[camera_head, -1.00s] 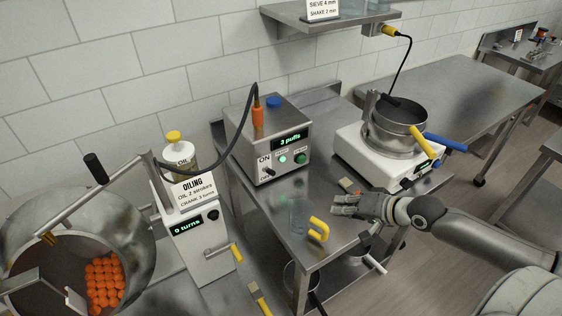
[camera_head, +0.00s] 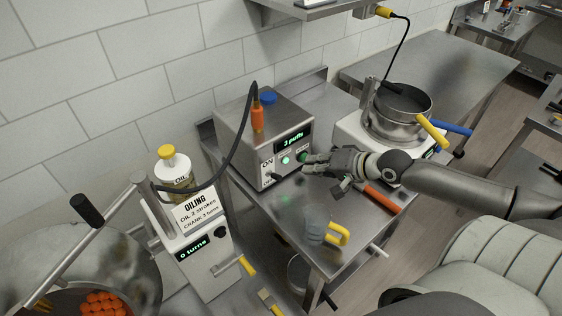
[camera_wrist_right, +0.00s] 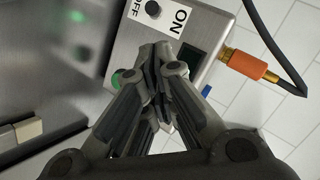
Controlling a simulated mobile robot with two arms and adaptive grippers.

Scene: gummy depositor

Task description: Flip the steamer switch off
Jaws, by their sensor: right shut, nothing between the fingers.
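The steamer (camera_head: 238,145) is a grey metal box with a lit "3 puffs" display, a lit green lamp and a green button. Its black switch (camera_head: 277,176) sits low on the front by the ON label; in the right wrist view the switch (camera_wrist_right: 152,9) lies between the OFF and ON labels. I cannot tell clearly which way its lever is tilted. My right gripper (camera_head: 308,164) is shut and empty, right of the switch and close to the front panel by the green button. In the right wrist view its fingertips (camera_wrist_right: 160,58) overlap the panel, apart from the switch.
A clear jug (camera_head: 316,226) with a yellow handle stands on the steel table in front. A brush with an orange handle (camera_head: 381,197) lies under my right arm. A sieve pot (camera_head: 400,118) stands on a white machine at the right. The oiling unit (camera_head: 200,250) stands left.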

